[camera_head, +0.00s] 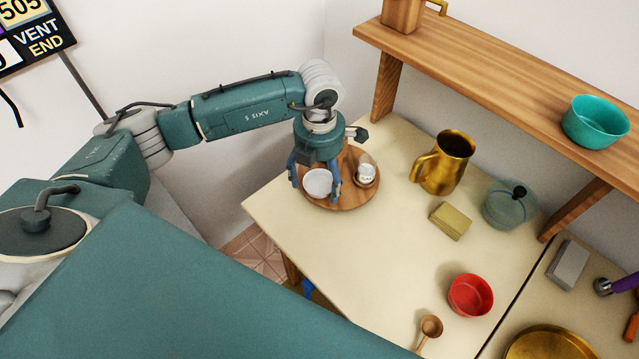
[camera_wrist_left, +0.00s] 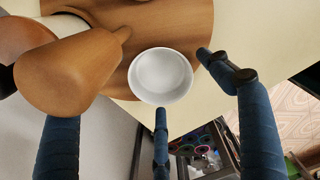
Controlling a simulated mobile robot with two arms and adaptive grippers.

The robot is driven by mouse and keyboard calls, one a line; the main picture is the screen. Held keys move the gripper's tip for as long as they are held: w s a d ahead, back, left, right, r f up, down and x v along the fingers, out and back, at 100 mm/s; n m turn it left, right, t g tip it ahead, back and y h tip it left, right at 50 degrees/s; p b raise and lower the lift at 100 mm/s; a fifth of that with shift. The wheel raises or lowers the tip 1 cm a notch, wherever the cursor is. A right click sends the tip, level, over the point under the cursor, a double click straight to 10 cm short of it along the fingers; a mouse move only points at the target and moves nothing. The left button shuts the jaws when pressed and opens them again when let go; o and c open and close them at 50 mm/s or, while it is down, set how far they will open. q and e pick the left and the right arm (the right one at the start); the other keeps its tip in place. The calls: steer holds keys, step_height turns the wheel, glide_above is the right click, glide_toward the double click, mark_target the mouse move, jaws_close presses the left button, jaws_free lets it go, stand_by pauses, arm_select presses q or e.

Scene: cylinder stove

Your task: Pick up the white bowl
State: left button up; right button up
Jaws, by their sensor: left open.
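The white bowl (camera_head: 318,183) sits on a round wooden board (camera_head: 345,201) at the far left part of the cream table. In the left wrist view the bowl (camera_wrist_left: 161,75) is upright and looks empty. My left gripper (camera_head: 317,190) points down over the bowl. Its blue fingers are open, on either side of the bowl in the head view. In the wrist view the fingers reach toward the bowl's near side, and I cannot tell whether they touch it. The right gripper is in neither view.
A brass pitcher (camera_head: 443,162), yellow block (camera_head: 450,221), glass pot (camera_head: 509,205) and red bowl (camera_head: 470,295) stand further right. A wooden shelf (camera_head: 480,75) overhangs the back. The table's front middle is clear.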

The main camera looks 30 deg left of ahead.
arm_select(q)
steer(key=c, duration=1.2)
steer(key=shift+r, duration=0.1)
